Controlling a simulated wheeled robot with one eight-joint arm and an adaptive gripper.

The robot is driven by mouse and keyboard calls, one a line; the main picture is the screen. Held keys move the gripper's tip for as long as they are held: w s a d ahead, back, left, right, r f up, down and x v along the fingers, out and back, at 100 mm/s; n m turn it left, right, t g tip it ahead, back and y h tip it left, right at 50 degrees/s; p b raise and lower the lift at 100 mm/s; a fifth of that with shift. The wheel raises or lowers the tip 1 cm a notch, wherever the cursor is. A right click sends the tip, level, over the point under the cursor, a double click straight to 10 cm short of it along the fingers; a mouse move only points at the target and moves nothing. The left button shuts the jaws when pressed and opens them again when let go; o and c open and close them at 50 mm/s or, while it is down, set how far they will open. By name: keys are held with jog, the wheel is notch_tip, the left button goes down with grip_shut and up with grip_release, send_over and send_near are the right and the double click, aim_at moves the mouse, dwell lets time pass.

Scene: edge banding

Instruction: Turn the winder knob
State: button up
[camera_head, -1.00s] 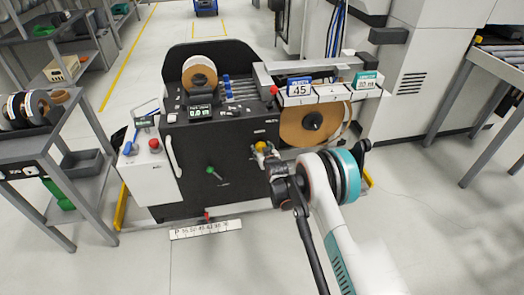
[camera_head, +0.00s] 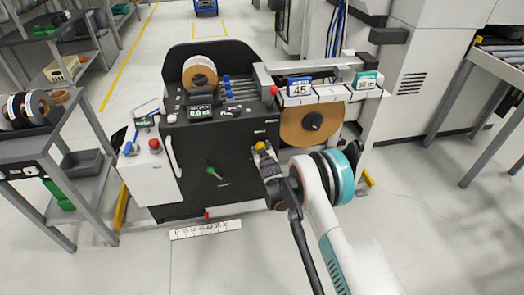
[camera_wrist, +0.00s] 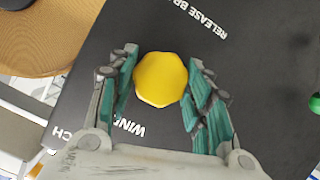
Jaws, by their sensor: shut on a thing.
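The winder knob (camera_wrist: 161,79) is a yellow faceted knob on the black front panel of the machine (camera_head: 225,165). In the wrist view it sits between the two teal fingers of my gripper (camera_wrist: 160,90), which is shut on it. Part of the label "WIN..." shows on the panel below the knob. In the head view the yellow knob (camera_head: 260,146) shows at the upper right of the panel, with my gripper (camera_head: 265,157) reaching it from the lower right. The contact between fingertips and panel is hard to see.
A green handle (camera_head: 211,170) sits lower left on the panel. A red button (camera_head: 154,144) is on the white box at left. A large brown roll (camera_head: 311,124) is right of the knob. A grey shelf rack (camera_head: 50,165) stands at left. The floor in front is open.

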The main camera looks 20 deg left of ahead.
jog(key=o, duration=1)
jog(key=shift+o, duration=0.2)
jog(key=v, duration=1.2)
jog(key=shift+r, duration=0.1)
